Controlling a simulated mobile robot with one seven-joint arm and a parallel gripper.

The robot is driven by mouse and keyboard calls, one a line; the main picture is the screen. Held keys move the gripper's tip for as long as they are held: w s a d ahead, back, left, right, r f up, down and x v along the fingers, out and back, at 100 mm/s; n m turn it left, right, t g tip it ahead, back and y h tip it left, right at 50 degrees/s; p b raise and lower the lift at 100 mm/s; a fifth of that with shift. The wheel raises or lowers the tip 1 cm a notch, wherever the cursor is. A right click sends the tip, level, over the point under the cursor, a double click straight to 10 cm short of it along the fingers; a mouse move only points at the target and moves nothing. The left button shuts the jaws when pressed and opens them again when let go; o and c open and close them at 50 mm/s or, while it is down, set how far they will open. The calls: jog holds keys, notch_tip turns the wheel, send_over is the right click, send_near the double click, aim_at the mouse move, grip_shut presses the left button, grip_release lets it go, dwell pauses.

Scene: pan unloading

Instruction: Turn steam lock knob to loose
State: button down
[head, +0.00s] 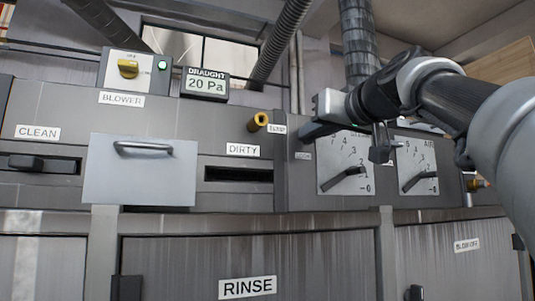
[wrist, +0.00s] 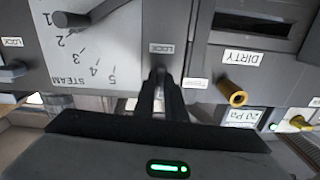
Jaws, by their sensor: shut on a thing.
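My gripper (head: 309,133) reaches in from the right in the head view and touches the panel beside the steam dial (head: 331,163). In the wrist view, which is turned upside down, its dark fingers (wrist: 163,84) are close together just by a LOCK label (wrist: 161,48). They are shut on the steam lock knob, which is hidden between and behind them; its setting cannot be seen. The steam dial also shows in the wrist view (wrist: 105,48), with its dark lever (wrist: 78,18).
An air dial (head: 417,160) is right of the steam dial. A brass peg (head: 258,122) sticks out left of my gripper, near the DIRTY slot (head: 238,174). Another dark lock knob (wrist: 12,71) is at the wrist view's left edge. A metal plate with a handle (head: 140,178) is far left.

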jog(key=shift+n, duration=0.5)
jog(key=c, duration=1.8)
grip_release()
jog(key=b+v, duration=0.1)
jog(key=v, duration=1.6)
jog(key=shift+s, duration=0.2)
